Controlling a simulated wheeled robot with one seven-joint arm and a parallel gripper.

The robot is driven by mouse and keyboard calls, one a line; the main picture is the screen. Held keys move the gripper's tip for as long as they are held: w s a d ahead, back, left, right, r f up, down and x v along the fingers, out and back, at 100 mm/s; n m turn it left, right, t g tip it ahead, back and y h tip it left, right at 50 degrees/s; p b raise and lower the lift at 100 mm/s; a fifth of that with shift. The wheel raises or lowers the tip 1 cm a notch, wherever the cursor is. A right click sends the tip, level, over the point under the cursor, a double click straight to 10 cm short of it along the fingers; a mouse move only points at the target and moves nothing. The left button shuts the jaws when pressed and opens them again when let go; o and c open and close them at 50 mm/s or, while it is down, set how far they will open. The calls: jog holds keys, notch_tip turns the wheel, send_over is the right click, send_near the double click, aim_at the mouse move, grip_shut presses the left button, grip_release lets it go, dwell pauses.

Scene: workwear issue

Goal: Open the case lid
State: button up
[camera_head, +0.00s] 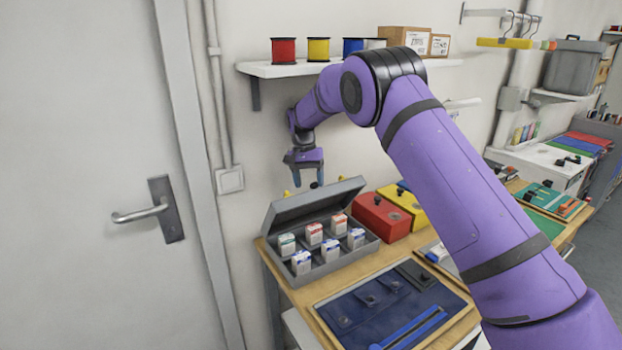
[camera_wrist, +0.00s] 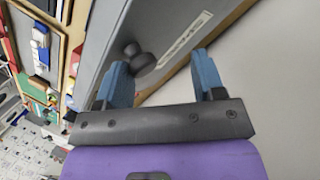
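The grey case (camera_head: 335,266) stands at the left end of the wooden bench. Its lid (camera_head: 312,206) is raised and leans up at the back, so several small white boxes (camera_head: 314,234) with coloured labels show in the compartments. My gripper (camera_head: 308,180) hangs just above and behind the lid's upper edge, fingers pointing down. In the wrist view my gripper (camera_wrist: 162,64) has its two blue fingers apart with nothing between them. A dark round knob (camera_wrist: 138,58) and a pale label show on a grey surface just beyond the fingers, apparently the lid. Contact cannot be told.
A red box (camera_head: 381,217) and a yellow box (camera_head: 408,207) stand right of the case. A blue tool mat (camera_head: 372,305) lies in front. A wall shelf (camera_head: 270,70) with spools is above my gripper. A door (camera_head: 85,160) is at left.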

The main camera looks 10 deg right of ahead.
jog(key=shift+w+d+f, duration=0.2)
jog(key=shift+d+f, duration=0.15)
jog(key=shift+f, duration=0.1)
jog(key=shift+r, duration=0.15)
dwell(0.3)
jog(key=s+d+r, duration=0.1)
jog(key=s+r, duration=0.1)
jog(key=s, duration=0.6)
jog(key=s+d+r, duration=0.1)
jog(key=s+r, duration=0.2)
jog(key=s, duration=0.5)
